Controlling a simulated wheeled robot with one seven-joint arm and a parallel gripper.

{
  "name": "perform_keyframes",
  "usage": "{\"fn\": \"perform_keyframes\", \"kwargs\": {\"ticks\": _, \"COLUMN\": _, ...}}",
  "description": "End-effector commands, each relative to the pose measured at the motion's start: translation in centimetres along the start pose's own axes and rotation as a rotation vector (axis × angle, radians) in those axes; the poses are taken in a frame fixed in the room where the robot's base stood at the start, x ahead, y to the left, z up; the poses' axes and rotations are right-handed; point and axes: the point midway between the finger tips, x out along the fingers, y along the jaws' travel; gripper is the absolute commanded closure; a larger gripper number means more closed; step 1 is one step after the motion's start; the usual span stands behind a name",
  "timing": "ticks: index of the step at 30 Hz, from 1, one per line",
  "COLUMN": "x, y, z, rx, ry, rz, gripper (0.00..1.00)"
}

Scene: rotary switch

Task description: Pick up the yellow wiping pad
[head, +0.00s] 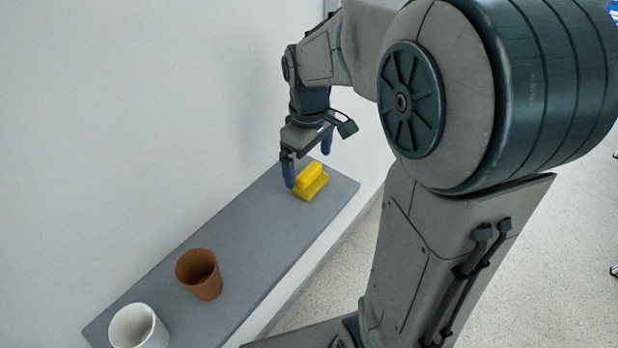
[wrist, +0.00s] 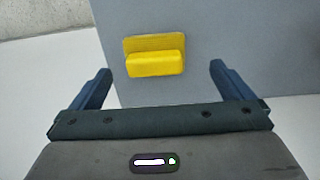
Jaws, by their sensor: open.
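The yellow wiping pad (head: 311,181) lies on the far end of the grey shelf (head: 236,239) in the head view. It has a flat base with a raised block along it. In the wrist view the pad (wrist: 155,57) shows ahead of my gripper, between the lines of its two fingers. My gripper (head: 308,161) points down just above the pad, with its fingers apart. In the wrist view the gripper (wrist: 160,78) is open and empty. I cannot tell the exact height left between the fingertips and the shelf.
A brown cup (head: 199,275) stands mid-shelf, and a white cup (head: 138,327) stands at the near end. A white wall (head: 130,110) runs along the shelf's left side. The shelf's right edge drops to a speckled floor. The surface between pad and brown cup is clear.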

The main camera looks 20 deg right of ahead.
Motion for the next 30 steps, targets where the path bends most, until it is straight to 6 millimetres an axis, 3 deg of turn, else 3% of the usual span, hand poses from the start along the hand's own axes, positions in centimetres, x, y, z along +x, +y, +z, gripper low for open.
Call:
{"fn": "perform_keyframes", "kwargs": {"ticks": 12, "x": 4.9, "y": 0.8, "z": -0.4, "rx": 0.004, "ry": -0.002, "rz": -0.001, "gripper": 0.0}}
{"fn": "perform_keyframes", "kwargs": {"ticks": 20, "x": 5.3, "y": 0.8, "z": -0.4, "rx": 0.004, "ry": 0.0, "rz": 0.0, "gripper": 0.0}}
{"fn": "perform_keyframes", "kwargs": {"ticks": 21, "x": 5.3, "y": 0.8, "z": -0.4, "rx": 0.004, "ry": 0.0, "rz": 0.0, "gripper": 0.03}}
{"fn": "perform_keyframes", "kwargs": {"ticks": 26, "x": 5.3, "y": 0.8, "z": -0.4, "rx": 0.004, "ry": 0.0, "rz": 0.0, "gripper": 0.46}}
{"fn": "perform_keyframes", "kwargs": {"ticks": 30, "x": 5.3, "y": 0.8, "z": -0.4, "rx": 0.004, "ry": 0.0, "rz": 0.0, "gripper": 0.46}}
